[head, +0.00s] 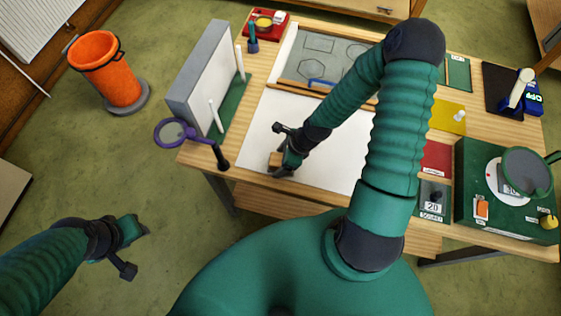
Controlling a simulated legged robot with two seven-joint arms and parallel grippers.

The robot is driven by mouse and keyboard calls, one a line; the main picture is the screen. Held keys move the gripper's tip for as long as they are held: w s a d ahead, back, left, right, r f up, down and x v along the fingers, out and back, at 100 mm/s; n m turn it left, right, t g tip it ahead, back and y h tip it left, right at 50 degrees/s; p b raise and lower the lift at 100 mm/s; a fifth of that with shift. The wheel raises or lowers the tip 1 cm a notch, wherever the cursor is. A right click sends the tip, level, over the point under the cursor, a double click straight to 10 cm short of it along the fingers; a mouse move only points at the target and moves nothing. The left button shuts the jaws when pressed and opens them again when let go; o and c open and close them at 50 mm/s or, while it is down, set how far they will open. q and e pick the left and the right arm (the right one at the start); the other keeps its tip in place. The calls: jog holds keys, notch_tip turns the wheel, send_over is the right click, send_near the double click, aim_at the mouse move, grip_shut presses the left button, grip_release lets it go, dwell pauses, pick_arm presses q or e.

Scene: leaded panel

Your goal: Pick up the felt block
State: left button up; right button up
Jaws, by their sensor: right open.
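A small tan block (275,159), which looks like the felt block, sits on the white board (256,185) near the table's front left. My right gripper (279,150) is open over the board, with its fingers spread around or just above the block; I cannot tell if they touch it. The gripper partly hides the block. My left gripper (136,250) hangs over the green floor, left of the table and well away from the block. Its fingers look spread and empty.
A grey upright panel (200,75) with white pegs and a purple-rimmed magnifier (172,132) stand at the table's left. A grey pattern sheet (325,58) lies behind the board. A green machine (480,215) stands at right. An orange bin (105,70) is on the floor.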

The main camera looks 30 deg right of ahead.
jog(key=shift+d+f, duration=0.1)
jog(key=shift+d, duration=0.15)
jog(key=shift+c, duration=0.7)
jog(key=shift+d, duration=0.15)
jog(key=c, duration=0.5)
jog(key=shift+a, duration=0.25)
jog(key=c, duration=0.9)
pick_arm(q)
jog(key=shift+d, duration=0.2)
